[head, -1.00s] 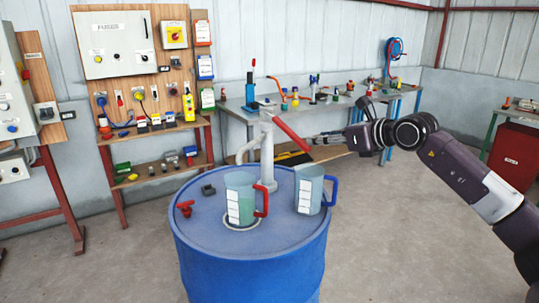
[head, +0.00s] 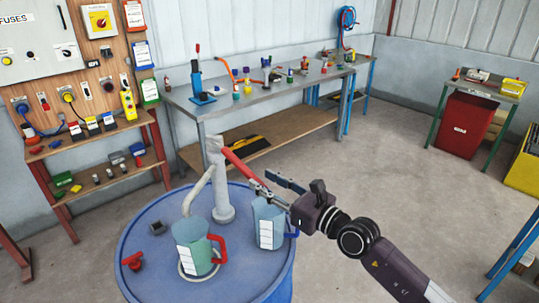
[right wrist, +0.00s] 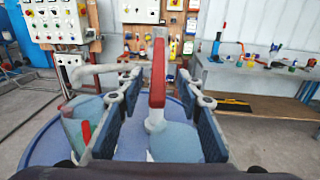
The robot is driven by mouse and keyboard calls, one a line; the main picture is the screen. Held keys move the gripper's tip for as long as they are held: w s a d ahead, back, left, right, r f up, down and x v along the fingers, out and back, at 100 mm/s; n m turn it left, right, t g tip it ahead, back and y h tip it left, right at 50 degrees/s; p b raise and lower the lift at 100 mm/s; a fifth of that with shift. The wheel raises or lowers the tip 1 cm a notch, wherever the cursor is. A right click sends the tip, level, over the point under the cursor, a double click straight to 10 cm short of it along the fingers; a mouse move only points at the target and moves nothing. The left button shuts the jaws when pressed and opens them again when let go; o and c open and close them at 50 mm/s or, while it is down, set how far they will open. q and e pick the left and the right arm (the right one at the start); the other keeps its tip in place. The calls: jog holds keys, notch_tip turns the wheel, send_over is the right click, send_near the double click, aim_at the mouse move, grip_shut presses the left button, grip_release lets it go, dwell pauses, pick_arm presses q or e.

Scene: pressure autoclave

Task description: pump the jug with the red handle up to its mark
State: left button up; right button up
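The jug with the red handle (head: 196,247) stands upright on the blue drum (head: 140,285), under the grey pump's (head: 222,190) spout. It holds greenish liquid; I cannot read the level against its mark. The pump's red lever (head: 238,165) slopes down to the right. My right gripper (head: 259,179) is at the lever's outer end. In the right wrist view the red lever (right wrist: 158,75) stands between my two spread fingers, with a gap on both sides. The jug with the blue handle (head: 268,225) stands right of the pump, partly below my gripper. My left gripper is not in view.
A small red valve (head: 132,260) and a dark cap (head: 157,228) sit on the drum top. A grey workbench (head: 240,92) with tools stands behind. A red cabinet (head: 462,125) is at the right. The floor between is clear.

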aim_at(250, 173)
jog(key=shift+w+a+r, duration=0.2)
jog(key=shift+w+a, duration=0.15)
jog(key=shift+a, duration=0.1)
jog(key=x, duration=0.6)
jog(key=shift+w+a+f+p, duration=0.15)
jog(key=shift+a+p, duration=0.05)
jog(key=shift+p, duration=0.15)
jog(key=shift+c, duration=0.2)
grip_shut()
